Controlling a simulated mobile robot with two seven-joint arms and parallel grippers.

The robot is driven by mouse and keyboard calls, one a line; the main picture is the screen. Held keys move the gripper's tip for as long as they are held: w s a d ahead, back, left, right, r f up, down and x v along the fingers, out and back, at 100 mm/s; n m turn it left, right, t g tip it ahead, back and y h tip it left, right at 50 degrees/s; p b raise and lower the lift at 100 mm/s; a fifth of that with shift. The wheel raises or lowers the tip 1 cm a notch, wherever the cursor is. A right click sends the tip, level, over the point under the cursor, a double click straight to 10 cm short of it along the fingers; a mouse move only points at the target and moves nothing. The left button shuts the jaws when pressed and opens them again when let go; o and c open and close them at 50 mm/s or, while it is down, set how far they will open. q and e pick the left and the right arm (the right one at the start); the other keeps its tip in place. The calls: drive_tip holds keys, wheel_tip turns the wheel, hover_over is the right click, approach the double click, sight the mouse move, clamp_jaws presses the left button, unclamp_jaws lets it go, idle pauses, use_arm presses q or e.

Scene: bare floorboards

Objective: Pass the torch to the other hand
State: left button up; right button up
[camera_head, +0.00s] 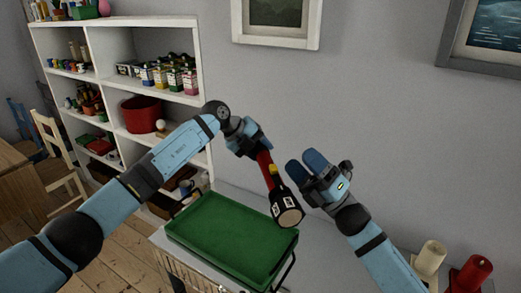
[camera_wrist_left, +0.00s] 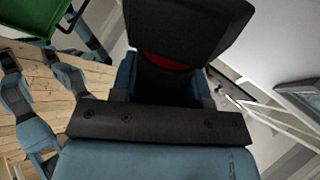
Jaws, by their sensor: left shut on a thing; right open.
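The torch (camera_head: 286,207) has a red handle and a wide black head with white markings and a small yellow part. My left gripper (camera_head: 258,150) is shut on the upper end of the red handle and holds the torch in the air, head down and tilted to the lower right. In the left wrist view a bit of red (camera_wrist_left: 165,62) shows between the dark fingers of my left gripper; the rest of the torch is hidden there. My right gripper (camera_head: 307,163) is open and empty, just right of the torch and apart from it.
A green tray (camera_head: 205,240) lies on a low stand below the torch. A white shelf (camera_head: 112,75) with paints and a red pot stands behind on the left.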

use_arm(q)
drive_tip(key=shift+d+r, duration=0.1)
use_arm(e)
drive_tip(key=s+d+f+m+t+h, duration=0.1)
drive_tip(key=s+d+f+m+h, duration=0.15)
drive_tip(key=f+m+h, duration=0.45)
drive_tip(key=s+d+f+m+t+h, duration=0.2)
drive_tip(key=s+f+m+h, duration=0.2)
drive_tip(key=f+m, duration=0.5)
drive_tip(key=s+d+f+m+t+h, duration=0.1)
drive_tip(key=s+d+f+m+h, duration=0.15)
drive_tip(key=f+m+h, duration=0.55)
drive_tip(key=s+d+f+m+g, duration=0.2)
drive_tip(key=s+f+m+g, duration=0.4)
drive_tip(key=s+f, duration=1.1)
drive_tip(key=shift+s+m, duration=0.4)
drive_tip(key=shift+s, duration=0.5)
